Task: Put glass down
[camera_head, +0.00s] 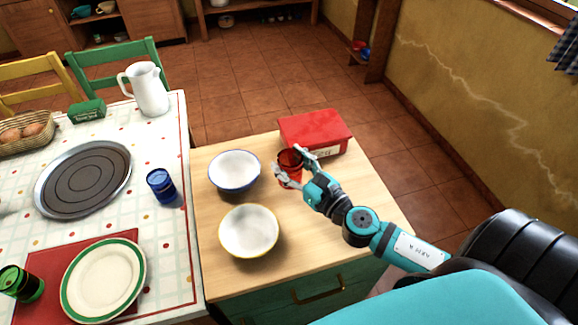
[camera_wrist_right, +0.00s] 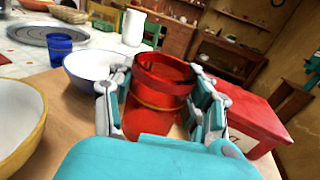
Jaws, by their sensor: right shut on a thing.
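A red glass (camera_head: 289,166) is at the wooden counter, between the blue-rimmed bowl and the red box. My right gripper (camera_head: 290,168) is shut on it, with a finger on each side. In the right wrist view the red glass (camera_wrist_right: 158,95) stands upright between the fingers of my right gripper (camera_wrist_right: 160,105). Its base is partly hidden by the gripper's body, so I cannot tell whether it touches the wood. My left gripper is not in view.
On the wooden counter top (camera_head: 335,225) are a blue-rimmed bowl (camera_head: 235,171), a yellow-rimmed bowl (camera_head: 249,231) and a red box (camera_head: 315,130). The counter's right front part is bare. The adjoining table (camera_head: 150,215) carries a blue glass (camera_head: 161,185), a plate (camera_head: 103,280) and a pitcher (camera_head: 149,90).

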